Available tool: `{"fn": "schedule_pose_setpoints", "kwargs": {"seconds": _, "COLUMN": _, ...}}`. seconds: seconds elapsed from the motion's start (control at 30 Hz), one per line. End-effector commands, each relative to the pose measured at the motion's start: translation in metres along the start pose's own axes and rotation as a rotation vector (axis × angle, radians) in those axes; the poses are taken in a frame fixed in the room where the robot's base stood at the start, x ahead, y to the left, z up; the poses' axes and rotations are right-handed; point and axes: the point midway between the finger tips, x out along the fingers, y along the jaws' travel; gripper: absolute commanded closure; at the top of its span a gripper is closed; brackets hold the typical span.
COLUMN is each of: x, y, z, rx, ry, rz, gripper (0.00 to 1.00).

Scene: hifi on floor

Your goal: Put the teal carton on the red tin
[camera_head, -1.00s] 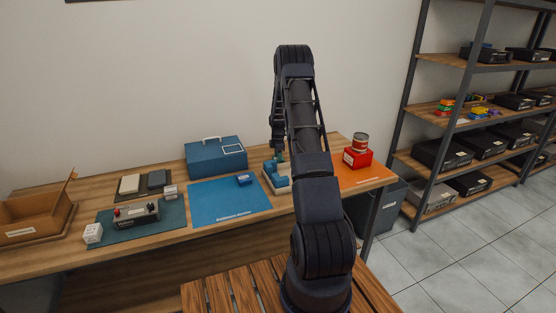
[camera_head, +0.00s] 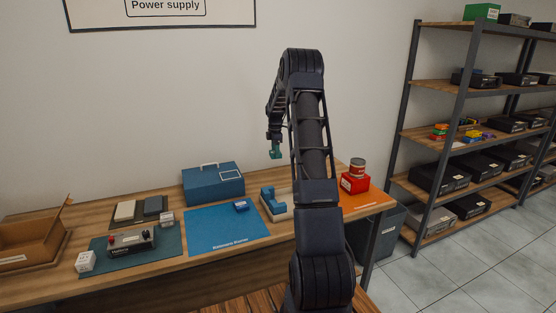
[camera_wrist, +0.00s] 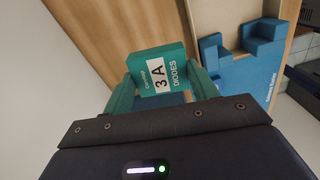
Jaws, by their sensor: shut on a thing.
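The teal carton (camera_wrist: 158,68), with a white "3A DIODES" label, sits between the two teal fingers of my gripper (camera_head: 275,148) in the wrist view. My gripper is shut on it and holds it up in the air, above the table and left of my arm in the head view. At that distance the carton and the fingers are hard to tell apart.
An orange mat (camera_head: 367,199) lies around the red box. A blue and white block holder (camera_head: 274,204) stands left of my arm, beside a blue mat (camera_head: 222,233) with a small blue box (camera_head: 241,205). A blue case (camera_head: 212,183) stands behind. Shelves are at right.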

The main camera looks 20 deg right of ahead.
Motion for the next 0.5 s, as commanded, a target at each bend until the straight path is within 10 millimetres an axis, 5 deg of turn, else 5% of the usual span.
{"fn": "schedule_pose_setpoints", "kwargs": {"seconds": 0.27, "x": -0.014, "y": 0.001, "z": 0.013, "rx": 0.019, "ry": -0.001, "rz": 0.001, "gripper": 0.64}}
{"fn": "schedule_pose_setpoints", "kwargs": {"seconds": 0.5, "x": -0.042, "y": -0.001, "z": 0.090, "rx": 0.135, "ry": -0.004, "rz": 0.000, "gripper": 0.64}}
